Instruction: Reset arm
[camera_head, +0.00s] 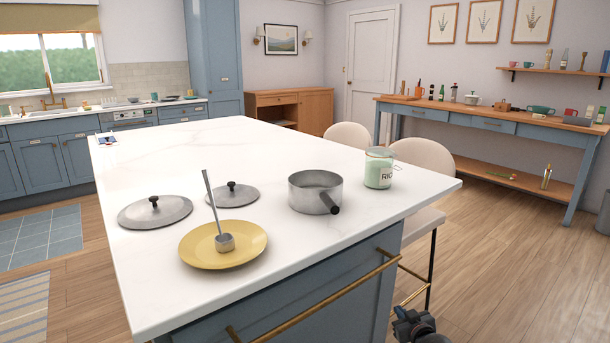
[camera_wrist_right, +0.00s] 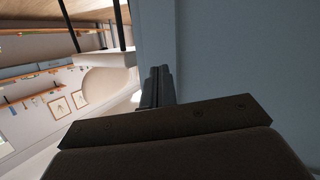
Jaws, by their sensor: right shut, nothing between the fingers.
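My right gripper (camera_head: 415,325) shows at the bottom edge of the head view, low beside the island's blue front and below the counter top. In the right wrist view its fingers (camera_wrist_right: 157,84) are together with nothing between them, beside the blue island panel (camera_wrist_right: 235,60). My left gripper is in neither view. On the white island top (camera_head: 160,290) a ladle (camera_head: 225,242) rests with its bowl on a yellow plate (camera_head: 200,255). A grey saucepan (camera_head: 308,192) and a jar labelled RICE (camera_head: 378,172) stand to the right.
Two grey lids (camera_head: 155,213) (camera_head: 232,194) lie behind the plate. A brass rail (camera_head: 320,295) juts from the island front near my right arm. Pale stools (camera_head: 425,158) stand at the island's right side. Open wooden floor (camera_head: 500,270) lies to the right.

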